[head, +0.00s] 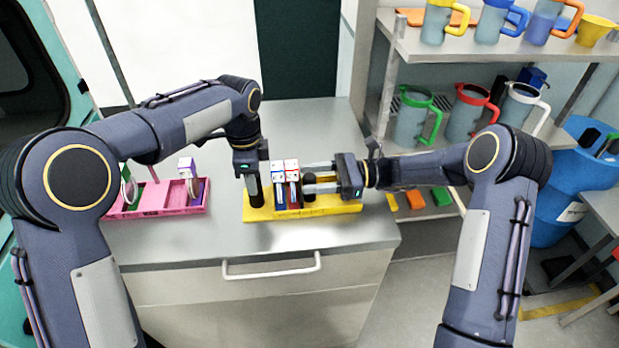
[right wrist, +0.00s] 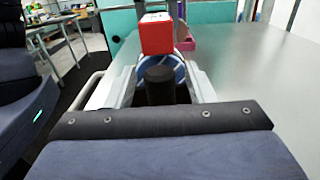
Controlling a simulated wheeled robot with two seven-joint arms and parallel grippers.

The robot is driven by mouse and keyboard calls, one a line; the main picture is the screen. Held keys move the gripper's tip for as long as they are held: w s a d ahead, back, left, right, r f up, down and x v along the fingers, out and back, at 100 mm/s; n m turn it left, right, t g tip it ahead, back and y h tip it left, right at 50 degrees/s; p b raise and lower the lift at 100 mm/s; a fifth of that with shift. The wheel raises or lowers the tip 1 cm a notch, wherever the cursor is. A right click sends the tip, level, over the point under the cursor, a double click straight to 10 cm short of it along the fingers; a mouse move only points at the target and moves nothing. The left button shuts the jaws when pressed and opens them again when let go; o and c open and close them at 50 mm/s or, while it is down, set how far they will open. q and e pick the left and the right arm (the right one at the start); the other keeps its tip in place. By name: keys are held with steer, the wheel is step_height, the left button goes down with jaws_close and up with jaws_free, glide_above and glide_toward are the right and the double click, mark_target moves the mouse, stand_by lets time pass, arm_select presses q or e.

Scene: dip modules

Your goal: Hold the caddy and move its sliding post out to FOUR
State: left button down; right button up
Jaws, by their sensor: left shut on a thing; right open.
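The yellow caddy (head: 333,208) lies on the grey counter, with boxes in blue, red and white (head: 286,180) standing upright in its middle. My left gripper (head: 254,189) comes down from above at the caddy's left end and is shut on a black upright post there. A second black post (head: 309,186) stands just right of the boxes. My right gripper (head: 312,178) reaches in level from the right, its fingers open on either side of this post. In the right wrist view the black post (right wrist: 159,85) stands between the fingers, with a red-topped box (right wrist: 157,34) beyond it.
A pink caddy (head: 160,199) with upright items stands left on the counter. The counter's front edge and drawer handle (head: 272,270) are near. Shelves with coloured-handled jugs (head: 416,115) and a blue barrel (head: 562,190) stand right. The counter behind the yellow caddy is clear.

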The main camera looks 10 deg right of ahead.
steer(key=shift+a, duration=0.6)
jaws_close()
steer(key=shift+d, duration=2.6)
jaws_free()
steer(key=shift+d, duration=0.1)
